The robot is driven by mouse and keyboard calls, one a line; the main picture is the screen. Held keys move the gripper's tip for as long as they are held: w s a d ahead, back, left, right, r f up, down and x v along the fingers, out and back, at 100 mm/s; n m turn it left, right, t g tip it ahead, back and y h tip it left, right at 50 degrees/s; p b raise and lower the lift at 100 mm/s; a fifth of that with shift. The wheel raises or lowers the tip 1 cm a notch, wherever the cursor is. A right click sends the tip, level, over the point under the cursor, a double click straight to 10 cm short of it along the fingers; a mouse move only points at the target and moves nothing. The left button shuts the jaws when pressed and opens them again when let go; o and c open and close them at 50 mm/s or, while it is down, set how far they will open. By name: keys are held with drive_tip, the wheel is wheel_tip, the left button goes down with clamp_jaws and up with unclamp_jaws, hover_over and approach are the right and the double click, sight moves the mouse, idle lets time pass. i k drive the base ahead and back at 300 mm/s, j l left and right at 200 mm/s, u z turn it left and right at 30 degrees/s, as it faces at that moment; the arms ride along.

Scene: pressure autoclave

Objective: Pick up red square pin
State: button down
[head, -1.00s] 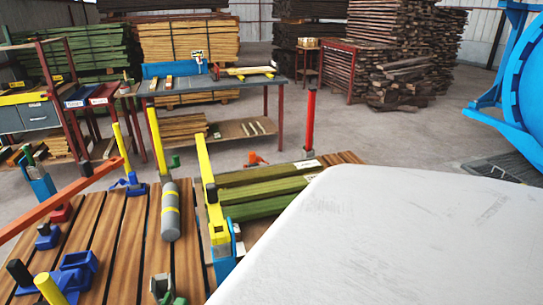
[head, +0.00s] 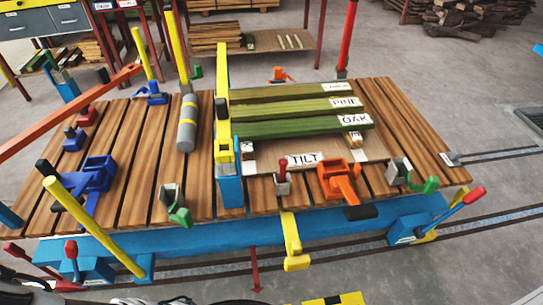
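I cannot tell for sure which part is the red square pin. One candidate is a small upright red pin (head: 283,168) on a grey block, just left of the TILT label on the wooden deck. Another red-topped piece (head: 71,250) stands at the lower left, by the blue frame. A tall red post (head: 347,38) rises behind the far right of the deck. My gripper does not show in the head view, so its state and its place relative to these parts are hidden.
A wooden slatted cart (head: 200,190) on blue framing fills the middle. It carries a yellow post (head: 222,95), green planks (head: 300,108), a grey cylinder (head: 187,122) and an orange clamp (head: 338,180). Rails run along the floor.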

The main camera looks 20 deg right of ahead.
sight(283, 162)
drive_tip(key=z, duration=0.55)
drive_tip(key=j+z, duration=0.25)
drive_tip(key=j, duration=0.25)
drive_tip(key=k+j+z, duration=0.2)
drive_tip(key=j, duration=0.3)
drive_tip(key=j+z, duration=0.25)
drive_tip(key=j, duration=0.25)
drive_tip(key=k+j+z, duration=0.1)
drive_tip(key=j+z, duration=0.15)
drive_tip(key=j, duration=0.2)
